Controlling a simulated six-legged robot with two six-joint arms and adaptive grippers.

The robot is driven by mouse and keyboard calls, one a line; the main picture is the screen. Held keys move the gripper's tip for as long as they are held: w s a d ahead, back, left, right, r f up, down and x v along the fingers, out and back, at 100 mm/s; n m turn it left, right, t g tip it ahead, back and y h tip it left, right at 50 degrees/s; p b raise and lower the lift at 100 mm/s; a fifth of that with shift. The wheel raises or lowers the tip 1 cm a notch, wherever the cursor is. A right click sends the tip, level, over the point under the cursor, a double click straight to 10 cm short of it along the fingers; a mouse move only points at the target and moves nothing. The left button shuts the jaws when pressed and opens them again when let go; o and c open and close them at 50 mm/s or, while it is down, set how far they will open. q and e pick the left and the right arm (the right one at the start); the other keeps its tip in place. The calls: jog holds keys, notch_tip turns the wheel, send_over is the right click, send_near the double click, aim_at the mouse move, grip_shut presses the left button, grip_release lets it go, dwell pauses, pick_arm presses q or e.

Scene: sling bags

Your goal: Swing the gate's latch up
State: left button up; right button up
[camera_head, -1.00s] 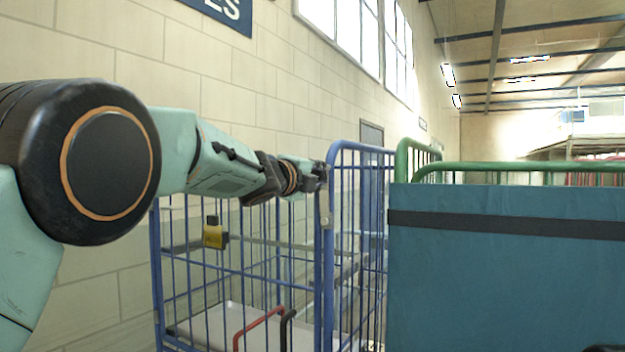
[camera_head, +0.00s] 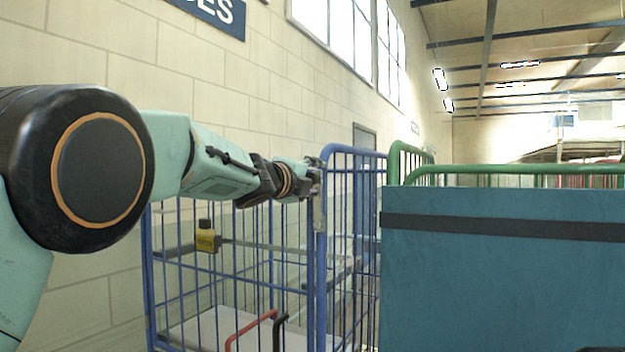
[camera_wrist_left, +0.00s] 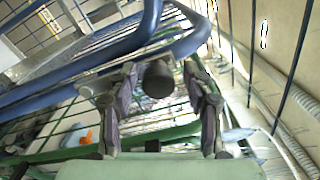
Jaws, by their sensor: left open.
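The gate is the blue barred side of a roll cage (camera_head: 352,150). A small grey metal piece (camera_head: 318,214), seemingly the latch, sits on its blue upright just below my left gripper (camera_head: 313,176). In the left wrist view my left gripper (camera_wrist_left: 160,76) is open, with its fingers apart. A dark round-ended cylinder (camera_wrist_left: 158,79) shows between the fingertips; it may be the latch's knob. I cannot tell whether the fingers touch it. Blue bent tubes (camera_wrist_left: 145,40) of the cage pass close beyond the fingers. My right gripper is not seen.
A green-framed cage (camera_head: 480,169) with a teal panel (camera_head: 500,285) stands close on the right. A yellow and black item (camera_head: 206,238) is at the blue cage's bars. A red handle (camera_head: 250,328) shows low inside. A block wall (camera_head: 130,60) runs behind.

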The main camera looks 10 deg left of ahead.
pick_arm(q)
jog(key=shift+s, duration=0.1)
jog(key=v, duration=1.2)
dwell(0.5)
